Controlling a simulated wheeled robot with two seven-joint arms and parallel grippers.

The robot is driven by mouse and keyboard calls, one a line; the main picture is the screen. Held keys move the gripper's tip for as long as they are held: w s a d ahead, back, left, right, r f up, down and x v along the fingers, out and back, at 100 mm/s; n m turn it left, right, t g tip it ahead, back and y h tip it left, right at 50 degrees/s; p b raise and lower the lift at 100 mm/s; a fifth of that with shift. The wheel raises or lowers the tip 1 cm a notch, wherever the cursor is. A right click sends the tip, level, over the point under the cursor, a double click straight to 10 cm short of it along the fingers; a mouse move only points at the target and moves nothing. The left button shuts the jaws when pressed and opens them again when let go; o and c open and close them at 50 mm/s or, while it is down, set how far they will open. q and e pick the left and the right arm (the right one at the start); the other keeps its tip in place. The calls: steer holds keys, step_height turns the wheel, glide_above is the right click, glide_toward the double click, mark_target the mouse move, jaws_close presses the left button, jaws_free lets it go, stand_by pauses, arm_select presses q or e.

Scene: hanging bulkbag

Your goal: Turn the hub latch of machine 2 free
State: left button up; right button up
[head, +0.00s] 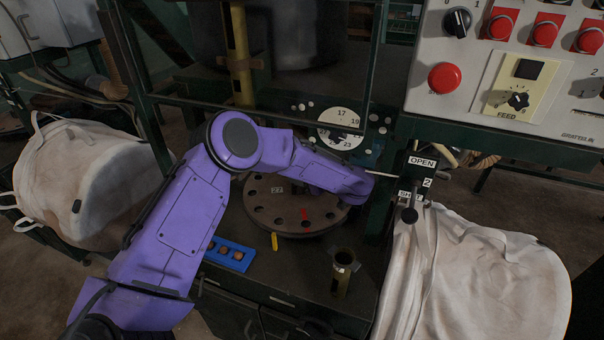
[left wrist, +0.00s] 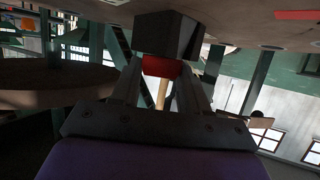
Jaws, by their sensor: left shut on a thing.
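The round brown disc (head: 262,216) with a ring of holes and a "27" label lies flat on the machine bench. A red mark (head: 305,214) shows on it. My left arm reaches over the disc, and its wrist hides the hub and my left gripper in the head view. In the left wrist view my left gripper (left wrist: 163,80) is shut on a red piece (left wrist: 162,67) under a dark block (left wrist: 170,35). This piece seems to be the hub latch; its turn angle cannot be told. The disc face (left wrist: 240,14) runs along the top there. My right gripper is not in view.
An OPEN/SHUT plate marked 2 (head: 422,161) with a black-knobbed lever (head: 410,214) stands right of the wrist. White bags (head: 480,280) hang at both sides. A brass cup (head: 341,280), a yellow piece (head: 274,241) and a blue tray (head: 219,246) sit in front of the disc.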

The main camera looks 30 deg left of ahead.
arm_select(q)
steer(key=o, duration=1.1)
steer(key=shift+c, duration=0.2)
